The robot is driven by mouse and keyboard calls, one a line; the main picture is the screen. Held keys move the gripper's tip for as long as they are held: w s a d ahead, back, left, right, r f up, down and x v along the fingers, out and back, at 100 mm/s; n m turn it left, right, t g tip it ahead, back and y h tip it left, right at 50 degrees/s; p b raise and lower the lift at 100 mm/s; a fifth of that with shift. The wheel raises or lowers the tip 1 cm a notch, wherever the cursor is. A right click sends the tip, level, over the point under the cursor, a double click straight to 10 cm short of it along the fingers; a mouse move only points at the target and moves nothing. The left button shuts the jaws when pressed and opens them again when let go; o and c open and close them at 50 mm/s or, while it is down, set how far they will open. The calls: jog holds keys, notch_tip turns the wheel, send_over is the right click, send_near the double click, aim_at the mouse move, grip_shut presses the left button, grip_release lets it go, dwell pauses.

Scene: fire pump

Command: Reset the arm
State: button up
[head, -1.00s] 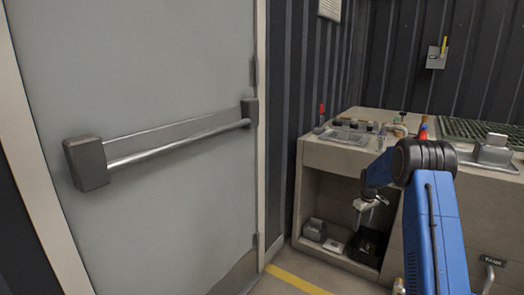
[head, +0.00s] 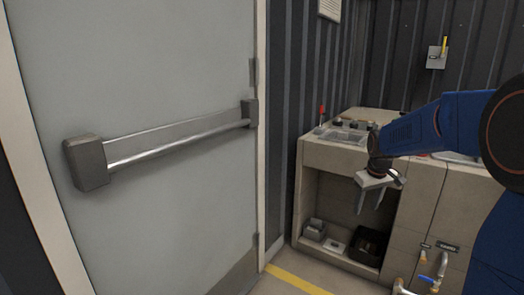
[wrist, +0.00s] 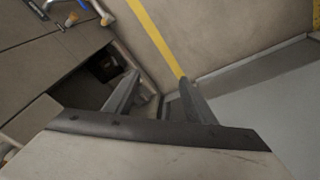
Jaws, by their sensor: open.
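My blue arm (head: 415,130) reaches in from the right in the head view and bends down at its wrist. My gripper (head: 370,204) points downward in front of the open shelf of the counter. Its two fingers are apart with nothing between them. In the wrist view my gripper (wrist: 160,82) also shows spread, empty fingers above the floor and the yellow line.
A grey door (head: 170,90) with a push bar (head: 180,140) fills the left. The counter (head: 335,155) stands right, with a grey box (head: 314,230) and a black bin (head: 368,245) on its low shelf. Taps (head: 432,280) stick out low right. Floor with a yellow line (head: 297,281) is clear.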

jog(key=s+a+r+m+t, duration=0.1)
jog(key=s+a+r, duration=0.2)
jog(key=s, duration=0.7)
jog(key=s+a+r, duration=0.2)
jog(key=s, duration=0.9)
jog(key=s+a+f+m, duration=0.1)
jog(key=s+f, duration=0.1)
jog(key=s, duration=0.6)
jog(key=s+a+f+m+t, duration=0.1)
jog(key=s+f, duration=0.1)
jog(key=s, duration=0.7)
jog(key=shift+s+a+f, duration=0.15)
jog(key=shift+s+a, duration=0.15)
jog(key=shift+a, duration=0.1)
